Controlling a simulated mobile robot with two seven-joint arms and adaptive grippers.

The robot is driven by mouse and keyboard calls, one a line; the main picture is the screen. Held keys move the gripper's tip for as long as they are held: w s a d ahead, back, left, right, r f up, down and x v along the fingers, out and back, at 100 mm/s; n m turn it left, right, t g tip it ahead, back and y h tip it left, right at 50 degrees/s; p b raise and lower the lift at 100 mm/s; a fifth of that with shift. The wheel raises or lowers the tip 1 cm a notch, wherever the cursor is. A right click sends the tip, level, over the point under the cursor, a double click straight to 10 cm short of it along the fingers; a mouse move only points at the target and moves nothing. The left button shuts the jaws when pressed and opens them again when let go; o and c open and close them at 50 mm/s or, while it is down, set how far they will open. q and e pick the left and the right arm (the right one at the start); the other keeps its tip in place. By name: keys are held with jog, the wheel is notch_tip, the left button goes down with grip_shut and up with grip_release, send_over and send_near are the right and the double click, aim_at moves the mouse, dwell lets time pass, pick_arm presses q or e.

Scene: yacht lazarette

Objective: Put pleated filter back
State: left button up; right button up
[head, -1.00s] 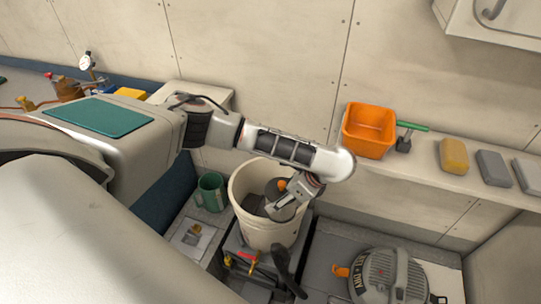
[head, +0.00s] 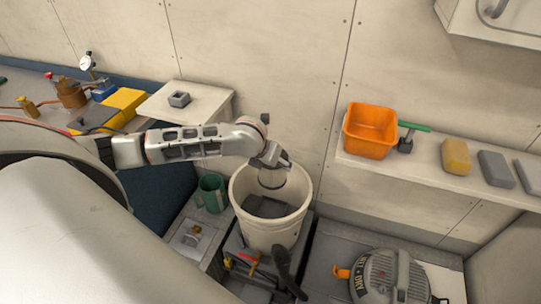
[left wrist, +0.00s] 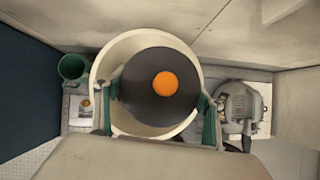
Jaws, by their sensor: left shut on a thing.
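My left gripper (head: 271,160) is over the cream bucket (head: 239,196) in the head view. It is shut on a dark round piece with an orange centre (left wrist: 140,98), taken to be the pleated filter. In the left wrist view its round end faces the camera between green-edged fingers, and no pleats show. In the head view the filter (head: 272,179) is a small grey shape under the gripper, around the level of the bucket's rim; the orange centre is hidden there. The grey vacuum head (head: 385,277), with an orange latch, sits at lower right. My right gripper is not in view.
Dark grey pieces (head: 262,208) lie in the bucket. A green mug (head: 211,192) stands left of it. An orange bin (head: 369,130), a yellow block (head: 455,157) and grey blocks stand on the right shelf. A black handle (head: 286,270) rises in front of the bucket.

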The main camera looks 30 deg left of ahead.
pick_arm(q)
jog(key=shift+w+a+r+m+h, duration=0.25)
jog(key=shift+a+m, duration=0.15)
jog(key=shift+m, duration=0.15)
jog(key=shift+w+a+r+m+h, duration=0.25)
jog(key=shift+a+m, duration=0.1)
jog(key=shift+m, duration=0.2)
jog(key=shift+w, duration=0.1)
